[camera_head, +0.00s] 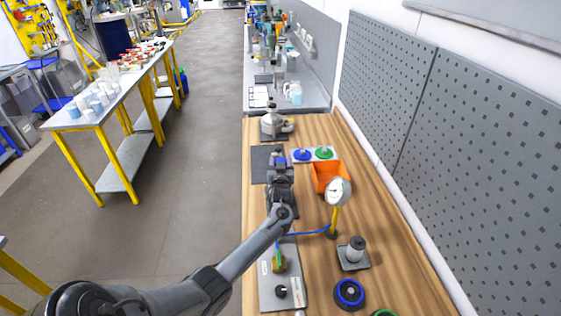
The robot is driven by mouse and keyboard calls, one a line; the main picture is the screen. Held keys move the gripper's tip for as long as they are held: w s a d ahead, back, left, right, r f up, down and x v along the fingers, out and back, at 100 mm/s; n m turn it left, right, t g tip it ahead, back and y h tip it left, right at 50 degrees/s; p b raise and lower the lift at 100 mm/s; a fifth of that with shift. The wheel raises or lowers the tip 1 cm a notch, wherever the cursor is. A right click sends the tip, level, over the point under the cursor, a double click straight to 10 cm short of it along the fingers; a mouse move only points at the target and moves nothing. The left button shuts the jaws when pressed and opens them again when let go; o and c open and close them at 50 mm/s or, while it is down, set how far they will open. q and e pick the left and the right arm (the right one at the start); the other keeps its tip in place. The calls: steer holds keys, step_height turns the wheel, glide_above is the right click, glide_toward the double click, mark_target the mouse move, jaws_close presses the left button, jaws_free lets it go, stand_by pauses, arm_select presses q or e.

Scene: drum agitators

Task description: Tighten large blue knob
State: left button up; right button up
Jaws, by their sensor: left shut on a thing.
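My left gripper (280,157) reaches forward over the wooden bench and is shut on a small blue part that I take to be the large blue knob (281,161). The fingers hide most of this knob, so its turn and seating cannot be seen. It is beside a dark grey plate (260,166). Just to the right, a light panel (313,154) carries another blue knob (302,154) and a green knob (324,153). My right gripper is not in view.
An orange bin (325,174) and a round gauge (338,191) on a yellow stem stand right of my arm. Nearer are a grey post (355,252) and a black disc with a blue ring (349,293). A metal flanged part (272,123) sits beyond the gripper.

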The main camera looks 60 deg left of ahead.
arm_select(q)
steer(key=m+t+h+p, duration=0.1)
steer(key=m+t+h, duration=0.1)
steer(key=m+t, duration=0.1)
steer(key=shift+s+a+r+h, duration=0.1)
steer(key=shift+h, duration=0.2)
steer(key=m+t+h, duration=0.1)
steer(key=t+h, duration=0.1)
steer(key=shift+m+h, duration=0.3)
steer(key=shift+m, duration=0.1)
steer(key=shift+m+t+h, duration=0.8)
steer(key=shift+m+h, duration=0.1)
steer(key=shift+h, duration=0.2)
steer(key=h+b, duration=0.1)
steer(key=m+t+h, duration=0.1)
steer(key=shift+f+m+h+b, duration=0.2)
steer(key=shift+m+h+b, duration=0.1)
steer(key=shift+b, duration=0.05)
steer(key=m+h+b, duration=0.2)
steer(key=h, duration=0.1)
steer(key=shift+t+b, duration=0.3)
steer(key=shift+t, duration=0.1)
steer(key=shift+r+m+h+b, duration=0.2)
steer(key=shift+m+h+b, duration=0.9)
steer(key=shift+h, duration=0.5)
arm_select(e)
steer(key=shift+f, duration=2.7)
